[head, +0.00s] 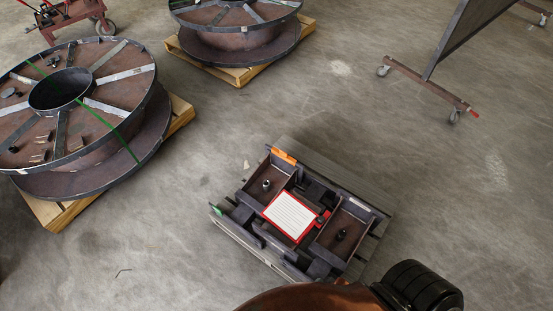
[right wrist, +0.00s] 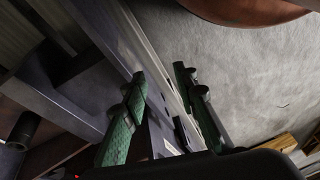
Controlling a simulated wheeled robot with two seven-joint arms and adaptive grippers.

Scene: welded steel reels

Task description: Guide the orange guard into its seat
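A small orange piece (head: 284,156), which I take for the guard, lies along the far left edge of a dark steel fixture (head: 275,243); I cannot tell whether it is seated. A smaller orange bit (head: 342,281) shows at the fixture's near right edge, mostly hidden. In the right wrist view my right gripper (right wrist: 165,100) has its two green fingers apart, beside long grey steel edges of the fixture. I see no orange between the fingers, and I cannot tell whether they touch the steel. My left gripper is in neither view.
The fixture rests on a grey slatted pallet (head: 375,243) and carries a red-edged white sheet (head: 289,216). Large steel reels (head: 140,78) (head: 240,36) stand on wooden pallets at left and back. A wheeled rack (head: 425,83) stands at back right. The floor between is clear.

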